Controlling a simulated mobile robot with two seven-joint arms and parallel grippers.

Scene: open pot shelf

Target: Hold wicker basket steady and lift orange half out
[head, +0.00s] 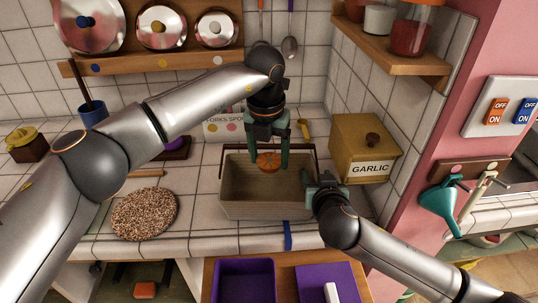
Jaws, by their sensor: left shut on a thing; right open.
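The wicker basket (265,211) stands on the tiled counter near its front edge, with a dark handle behind its far rim. My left gripper (268,163) comes down over the basket's back part, shut on the orange half (268,159), cut face toward me. I cannot tell how far the orange half is above the basket floor. My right gripper (314,186) is open at the basket's right rim. Its fingers are partly hidden, so I cannot tell whether they touch the rim.
A wooden garlic box (363,150) stands right of the basket. A round speckled mat (144,214) lies to the left. A blue cup (93,115) and a card box (222,127) stand behind. A wall shelf (393,60) overhangs at upper right. Purple trays (244,264) sit below in front.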

